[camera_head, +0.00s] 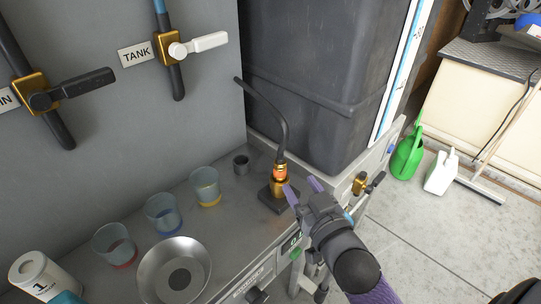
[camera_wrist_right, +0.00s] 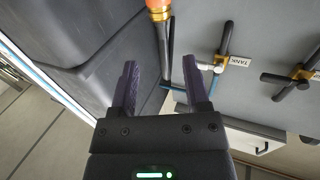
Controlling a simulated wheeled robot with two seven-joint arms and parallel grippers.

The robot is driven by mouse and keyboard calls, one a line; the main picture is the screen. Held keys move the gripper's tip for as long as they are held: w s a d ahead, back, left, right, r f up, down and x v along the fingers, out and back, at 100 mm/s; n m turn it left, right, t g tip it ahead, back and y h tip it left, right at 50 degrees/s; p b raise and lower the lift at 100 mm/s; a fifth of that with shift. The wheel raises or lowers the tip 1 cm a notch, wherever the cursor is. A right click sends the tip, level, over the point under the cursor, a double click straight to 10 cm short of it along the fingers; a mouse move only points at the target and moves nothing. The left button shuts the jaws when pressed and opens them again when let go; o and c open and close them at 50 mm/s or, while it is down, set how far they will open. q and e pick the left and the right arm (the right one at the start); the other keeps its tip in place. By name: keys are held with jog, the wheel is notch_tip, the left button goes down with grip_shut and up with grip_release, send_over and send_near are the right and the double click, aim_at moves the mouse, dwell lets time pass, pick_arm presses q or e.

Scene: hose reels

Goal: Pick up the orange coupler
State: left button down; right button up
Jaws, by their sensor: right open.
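The orange coupler (camera_head: 280,171) sits upright on a brass fitting on a small dark block (camera_head: 274,201), near the front edge of the grey bench. A bent black hose (camera_head: 272,112) rises from its top. In the right wrist view the orange coupler (camera_wrist_right: 158,5) shows at the top edge, partly cut off, beyond the fingertips. My right gripper (camera_head: 302,188) is open and empty, with purple fingers just to the right of the coupler in the head view. The same open fingers show in the wrist view (camera_wrist_right: 160,70). My left gripper is not in view.
A large dark bin (camera_head: 315,80) stands right behind the coupler. Cups, including a yellow-based one (camera_head: 205,186), and a metal bowl (camera_head: 174,270) stand to the left. A brass valve (camera_head: 359,184) sits on the bench front. A green watering can (camera_head: 407,157) stands on the floor.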

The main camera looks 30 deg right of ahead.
aim_at(282, 158)
jog(key=w+b, duration=0.1)
jog(key=w, duration=0.3)
jog(key=w+b, duration=0.2)
jog(key=w, duration=0.3)
jog(key=shift+d+r, duration=0.2)
jog(key=shift+w, duration=0.3)
jog(key=shift+r, duration=0.15)
jog(key=c, duration=0.4)
grip_shut()
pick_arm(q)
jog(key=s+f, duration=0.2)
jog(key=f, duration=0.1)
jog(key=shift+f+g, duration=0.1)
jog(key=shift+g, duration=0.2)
